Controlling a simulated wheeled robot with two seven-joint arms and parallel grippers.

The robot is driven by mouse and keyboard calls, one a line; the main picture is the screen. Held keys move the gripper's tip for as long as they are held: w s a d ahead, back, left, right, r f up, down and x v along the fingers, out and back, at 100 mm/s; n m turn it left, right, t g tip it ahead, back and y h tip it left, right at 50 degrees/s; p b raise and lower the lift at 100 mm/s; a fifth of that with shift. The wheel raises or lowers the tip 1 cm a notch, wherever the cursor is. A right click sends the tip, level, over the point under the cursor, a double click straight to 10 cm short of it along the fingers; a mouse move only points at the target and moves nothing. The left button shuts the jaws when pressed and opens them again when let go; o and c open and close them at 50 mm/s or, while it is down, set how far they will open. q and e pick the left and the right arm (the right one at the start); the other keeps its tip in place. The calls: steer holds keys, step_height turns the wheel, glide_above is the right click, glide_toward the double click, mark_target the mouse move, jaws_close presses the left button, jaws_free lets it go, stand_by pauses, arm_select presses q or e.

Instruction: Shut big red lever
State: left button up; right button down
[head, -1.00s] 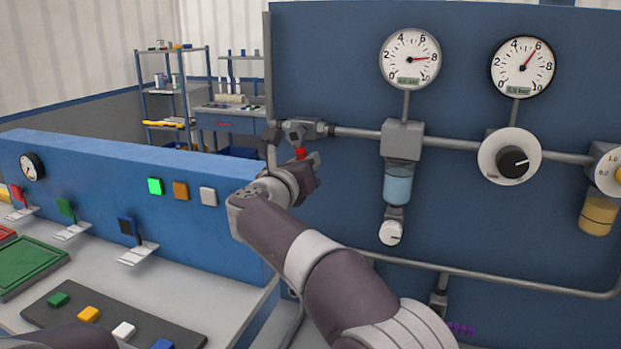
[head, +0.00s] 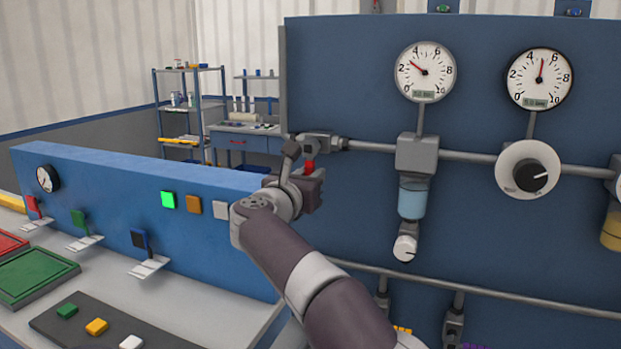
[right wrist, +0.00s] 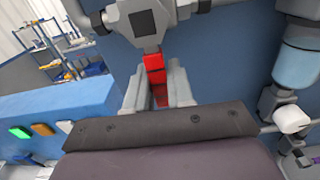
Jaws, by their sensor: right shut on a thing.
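The big red lever (head: 310,166) hangs down from a grey valve at the left end of the pipe on the blue wall panel. It also shows in the right wrist view (right wrist: 154,68), below the grey valve body (right wrist: 141,22). My right gripper (right wrist: 158,92) is shut on the lever, with one finger on each side of it. In the head view my right gripper (head: 309,184) covers the lever's lower part. My left gripper is not in view.
Two round gauges (head: 425,72) sit above the pipe; the left needle points near 3. A blue-filled bowl (head: 412,200) hangs under the pipe. A blue console (head: 110,190) with small levers and buttons stands at left. A shelf rack (head: 190,110) is behind.

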steer(key=shift+w+a+f, duration=0.1)
steer(key=shift+a+f, duration=0.05)
steer(key=shift+f, duration=0.4)
steer(key=c, duration=1.1)
jaws_free()
steer(key=shift+c, duration=0.2)
steer(key=shift+o, duration=0.3)
steer(key=shift+r, duration=0.3)
steer(key=b+v, duration=0.3)
steer(key=v, duration=0.9)
steer(key=shift+s+b, duration=0.35)
steer(key=shift+b, duration=0.05)
steer(key=shift+a, duration=0.1)
